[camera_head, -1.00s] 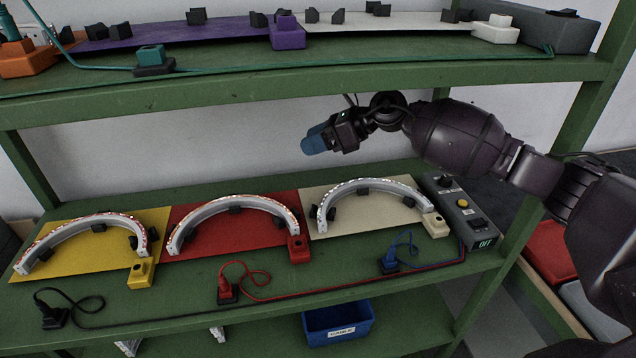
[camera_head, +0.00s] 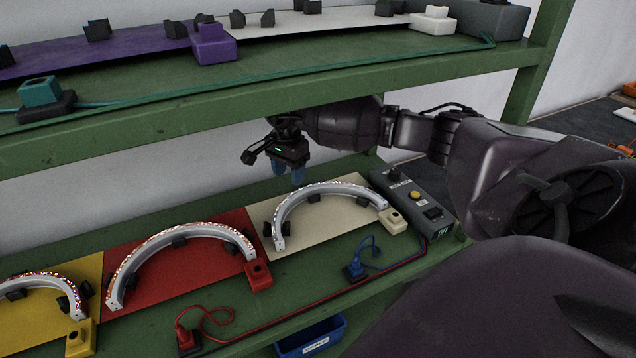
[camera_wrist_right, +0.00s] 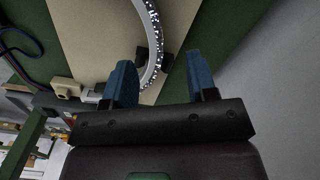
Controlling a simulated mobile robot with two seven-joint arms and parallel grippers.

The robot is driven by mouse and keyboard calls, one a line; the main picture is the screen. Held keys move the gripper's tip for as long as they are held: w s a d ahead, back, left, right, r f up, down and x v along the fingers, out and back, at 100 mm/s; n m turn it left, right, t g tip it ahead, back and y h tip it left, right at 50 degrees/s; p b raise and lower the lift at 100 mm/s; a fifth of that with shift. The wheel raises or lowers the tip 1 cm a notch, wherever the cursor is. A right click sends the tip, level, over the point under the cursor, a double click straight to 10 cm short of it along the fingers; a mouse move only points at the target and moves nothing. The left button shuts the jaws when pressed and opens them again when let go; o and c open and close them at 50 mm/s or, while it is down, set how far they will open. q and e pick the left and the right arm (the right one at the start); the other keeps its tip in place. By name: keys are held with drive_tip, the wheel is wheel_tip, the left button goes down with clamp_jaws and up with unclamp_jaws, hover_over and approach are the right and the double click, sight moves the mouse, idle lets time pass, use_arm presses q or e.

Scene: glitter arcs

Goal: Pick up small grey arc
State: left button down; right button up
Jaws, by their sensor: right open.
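Three pale grey arcs with glittering outer edges lie on coloured boards. One arc (camera_head: 284,213) is on the cream board (camera_head: 325,222), one (camera_head: 128,270) on the red board (camera_head: 205,276) and one (camera_head: 52,279) on the yellow board (camera_head: 25,328). I cannot tell which is the small one. My right gripper (camera_head: 288,172) is open, blue fingers pointing down, just above the back of the cream-board arc. In the right wrist view, that arc (camera_wrist_right: 149,20) runs between the open fingers (camera_wrist_right: 162,70), nearer the left one; nothing is gripped. My left gripper is out of view.
Dark clips stand against the arcs. An upper green shelf (camera_head: 300,75) hangs close above my right arm. A grey control box (camera_head: 413,205) sits right of the cream board; blue (camera_head: 355,270) and red (camera_head: 188,340) plugs with cables lie in front.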

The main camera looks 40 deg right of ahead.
sight(294, 195)
wheel_tip(294, 195, down, 3)
drive_tip(key=shift+r, duration=0.1)
drive_tip(key=shift+s+d+f, duration=0.15)
drive_tip(key=shift+f, duration=0.35)
drive_tip(key=f, duration=0.2)
drive_tip(key=f+p, duration=0.1)
drive_tip(key=shift+s+d+f, duration=0.15)
drive_tip(key=shift+s+d, duration=0.05)
drive_tip(key=shift+d, duration=0.05)
drive_tip(key=shift+f, duration=0.5)
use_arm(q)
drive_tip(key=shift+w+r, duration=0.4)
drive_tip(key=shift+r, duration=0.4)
use_arm(e)
drive_tip(key=shift+c, duration=0.3)
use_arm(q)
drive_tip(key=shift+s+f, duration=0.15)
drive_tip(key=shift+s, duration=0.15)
use_arm(e)
clamp_jaws()
